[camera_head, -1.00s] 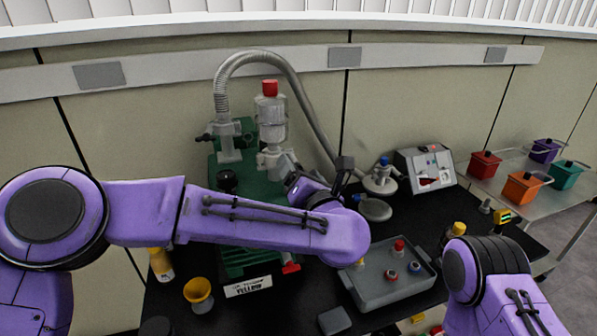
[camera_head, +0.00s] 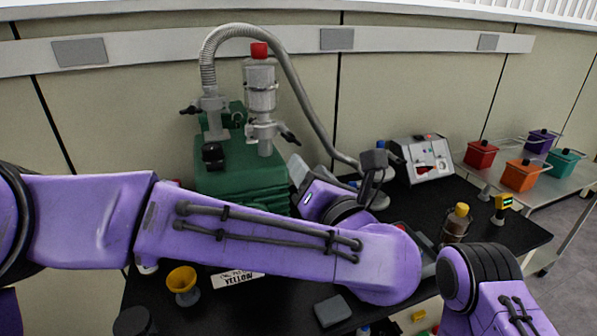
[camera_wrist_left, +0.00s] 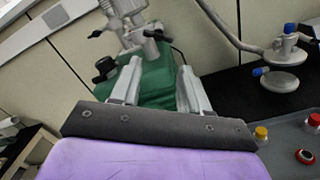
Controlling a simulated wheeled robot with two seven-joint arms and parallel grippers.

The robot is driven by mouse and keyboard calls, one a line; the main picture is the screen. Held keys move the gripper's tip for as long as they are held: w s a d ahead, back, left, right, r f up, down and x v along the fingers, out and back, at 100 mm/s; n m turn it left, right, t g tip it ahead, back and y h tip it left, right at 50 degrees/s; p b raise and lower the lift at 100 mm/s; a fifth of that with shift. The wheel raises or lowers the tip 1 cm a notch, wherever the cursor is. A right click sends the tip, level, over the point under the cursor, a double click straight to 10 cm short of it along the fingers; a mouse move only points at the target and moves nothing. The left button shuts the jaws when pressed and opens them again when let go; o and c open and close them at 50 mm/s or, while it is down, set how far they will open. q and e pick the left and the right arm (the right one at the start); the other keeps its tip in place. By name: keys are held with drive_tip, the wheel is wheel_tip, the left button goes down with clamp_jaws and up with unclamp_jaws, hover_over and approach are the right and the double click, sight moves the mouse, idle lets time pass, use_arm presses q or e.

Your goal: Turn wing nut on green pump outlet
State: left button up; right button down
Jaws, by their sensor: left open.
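The green pump (camera_head: 240,172) stands on the black bench, partly hidden behind my left arm. A clear cylinder with a red cap (camera_head: 261,90) rises from one port; a grey flanged hose joins the other. A dark wing nut (camera_head: 289,138) sticks out right of the cylinder's clamp. Another dark wing nut (camera_head: 191,109) is at the hose clamp. In the left wrist view, a wing nut (camera_wrist_left: 156,35) shows beyond the fingertips. My left gripper (camera_head: 298,170) is open and empty, right of the pump and below the cylinder's wing nut, apart from it; its fingers (camera_wrist_left: 158,78) point toward the pump. My right gripper is out of view.
A grey tray (camera_wrist_left: 282,130) with small capped items is right of the gripper. A white-grey control box (camera_head: 424,160) and a brown bottle (camera_head: 456,225) stand right. The curved hose (camera_head: 303,95) arches above the gripper.

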use_arm(q)
wheel_tip(320, 180, down, 2)
drive_tip(key=n+b, duration=0.8)
drive_tip(key=b, duration=0.1)
drive_tip(key=n, duration=0.9)
approach(293, 141)
drive_tip(key=p+x, duration=0.2)
drive_tip(key=x, duration=0.9)
clamp_jaws()
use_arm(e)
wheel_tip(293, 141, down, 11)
